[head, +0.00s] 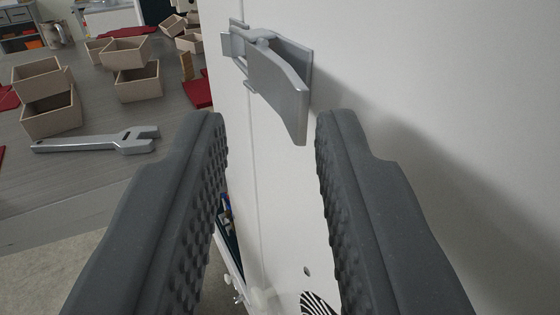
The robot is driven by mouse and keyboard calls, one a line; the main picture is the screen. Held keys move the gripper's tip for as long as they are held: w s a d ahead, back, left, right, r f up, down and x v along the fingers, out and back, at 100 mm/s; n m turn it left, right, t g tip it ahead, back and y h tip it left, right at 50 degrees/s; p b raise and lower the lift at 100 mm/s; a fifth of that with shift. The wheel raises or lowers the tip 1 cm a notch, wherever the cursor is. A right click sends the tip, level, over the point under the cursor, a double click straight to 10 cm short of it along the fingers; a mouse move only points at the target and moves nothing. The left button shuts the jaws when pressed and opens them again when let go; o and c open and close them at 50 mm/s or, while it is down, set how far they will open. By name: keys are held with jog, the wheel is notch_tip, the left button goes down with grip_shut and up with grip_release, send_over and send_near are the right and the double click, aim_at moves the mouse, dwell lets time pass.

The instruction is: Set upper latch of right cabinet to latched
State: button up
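A grey metal latch (279,85) is fixed on the white cabinet (420,80) at the top middle of the view. Its lever stands out from the cabinet face at an angle, with its free end toward me. At its left, the latch reaches a small catch (233,42) across a seam; I cannot tell whether it is hooked. My gripper (272,125) is open, with one dark ribbed finger on each side. The lever's free end appears between and just beyond the fingertips. I see no clear contact.
At the left is a grey table (100,180) with a wrench (95,141), several beige boxes (138,82) and red pieces (197,93). The cabinet face fills the right side.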

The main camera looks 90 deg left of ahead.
jog(key=d+b, duration=0.2)
jog(key=d, duration=0.7)
jog(key=shift+w+d, duration=0.3)
jog(key=shift+d, duration=0.05)
